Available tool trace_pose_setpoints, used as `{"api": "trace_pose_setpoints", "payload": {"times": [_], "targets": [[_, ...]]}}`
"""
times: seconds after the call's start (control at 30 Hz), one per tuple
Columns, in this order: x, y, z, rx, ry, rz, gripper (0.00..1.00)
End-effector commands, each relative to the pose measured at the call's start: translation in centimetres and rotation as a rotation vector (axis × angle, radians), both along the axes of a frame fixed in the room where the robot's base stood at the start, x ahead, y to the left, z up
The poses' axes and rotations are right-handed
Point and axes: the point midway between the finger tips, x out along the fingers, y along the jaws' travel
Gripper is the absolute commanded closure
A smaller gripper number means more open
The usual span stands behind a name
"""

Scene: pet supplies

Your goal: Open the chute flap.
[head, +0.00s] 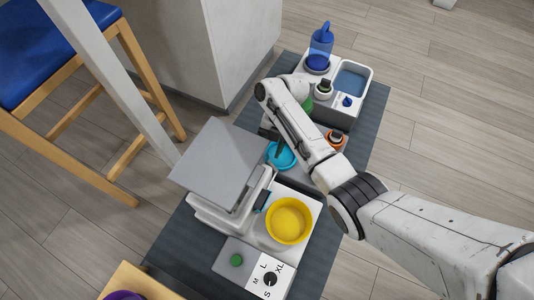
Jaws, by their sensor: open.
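A grey pet feeder (222,165) with a broad flat top stands on the dark mat. On its side facing the yellow bowl (289,222) is a small blue piece (264,201) that looks like the chute flap; it is mostly hidden under the top, and I cannot tell whether it is open or shut. My gripper (279,150) is open, small and dark in the head view, partly covered by my arm. It points down over or beside a round cyan dish (284,157), apart from the blue piece.
A control panel with a green button (237,260) and a black dial (270,279) sits in front. A water unit (352,84) with a blue bottle (320,42) stands behind. An orange-rimmed jar (336,138) is near my arm. A blue-seated stool (38,48) stands left.

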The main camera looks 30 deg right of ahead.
Motion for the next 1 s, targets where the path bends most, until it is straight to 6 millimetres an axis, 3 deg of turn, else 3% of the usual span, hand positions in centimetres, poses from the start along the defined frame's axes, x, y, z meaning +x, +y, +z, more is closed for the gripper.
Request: {"api": "trace_pose_setpoints", "payload": {"times": [0.03,0.2,0.53,1.0], "targets": [[-0.1,0.3,-0.9,0.0,0.001,0.001,0.44],[-0.3,0.8,-1.8,-0.001,-0.001,0.001,0.44],[-0.3,0.9,-1.9,-0.001,-0.001,0.0,0.44],[-0.3,0.9,-1.9,-0.001,-0.001,0.0,0.89]]}}
